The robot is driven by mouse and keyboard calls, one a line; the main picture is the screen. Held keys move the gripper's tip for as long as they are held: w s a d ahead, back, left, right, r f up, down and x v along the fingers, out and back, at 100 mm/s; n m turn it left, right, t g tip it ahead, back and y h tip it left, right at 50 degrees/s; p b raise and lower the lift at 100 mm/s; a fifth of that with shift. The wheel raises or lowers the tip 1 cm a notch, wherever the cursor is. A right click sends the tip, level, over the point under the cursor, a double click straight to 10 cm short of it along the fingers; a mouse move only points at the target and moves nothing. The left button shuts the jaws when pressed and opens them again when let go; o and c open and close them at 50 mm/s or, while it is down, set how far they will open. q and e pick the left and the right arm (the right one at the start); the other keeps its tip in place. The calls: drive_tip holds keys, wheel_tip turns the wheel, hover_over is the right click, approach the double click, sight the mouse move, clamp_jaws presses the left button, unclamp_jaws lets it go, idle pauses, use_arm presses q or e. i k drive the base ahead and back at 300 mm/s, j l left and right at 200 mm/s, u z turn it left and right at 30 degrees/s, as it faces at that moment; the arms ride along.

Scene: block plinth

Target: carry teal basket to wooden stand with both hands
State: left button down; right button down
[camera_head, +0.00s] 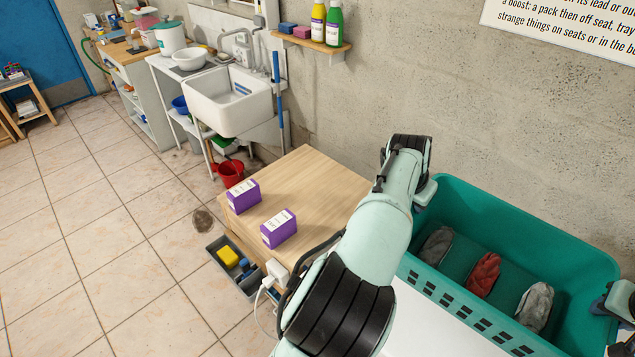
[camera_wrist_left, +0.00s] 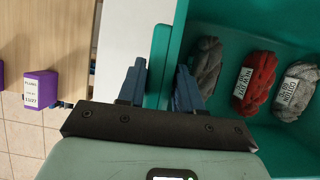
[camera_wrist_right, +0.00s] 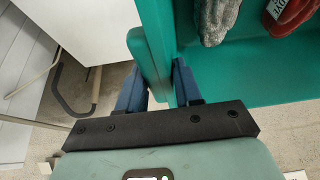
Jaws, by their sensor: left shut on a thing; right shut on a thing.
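The teal basket (camera_head: 590,262) is at the right in the head view, holding a dark grey, a red and a light grey yarn-like bundle. My left gripper (camera_head: 424,190) is shut on its left end rim; the left wrist view shows the fingers either side of the teal wall (camera_wrist_left: 160,85). My right gripper (camera_head: 618,300) is shut on the opposite end, with the wall between its fingers in the right wrist view (camera_wrist_right: 158,80). The wooden stand (camera_head: 315,175) is left of the basket. I cannot tell whether the basket touches the white surface below.
Two purple boxes (camera_head: 243,195) (camera_head: 279,228) sit on the stand's left and front part; its back right is bare. A grey bin (camera_head: 240,282) with a yellow item is at the stand's foot. A white surface (camera_head: 425,325) lies under the basket. A concrete wall (camera_head: 480,110) is behind.

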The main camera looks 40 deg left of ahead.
sight(318, 183)
drive_tip(key=k+j, duration=0.6)
drive_tip(key=j, duration=0.6)
drive_tip(key=k+j, duration=0.1)
drive_tip(key=j, duration=0.45)
drive_tip(key=i+j, duration=0.15)
drive_tip(key=j, duration=0.2)
drive_tip(key=i+j, duration=0.15)
drive_tip(key=j, duration=0.25)
drive_tip(key=i+j, duration=0.1)
drive_tip(key=j, duration=0.25)
drive_tip(key=i+j, duration=0.4)
drive_tip(key=i+z, duration=0.05)
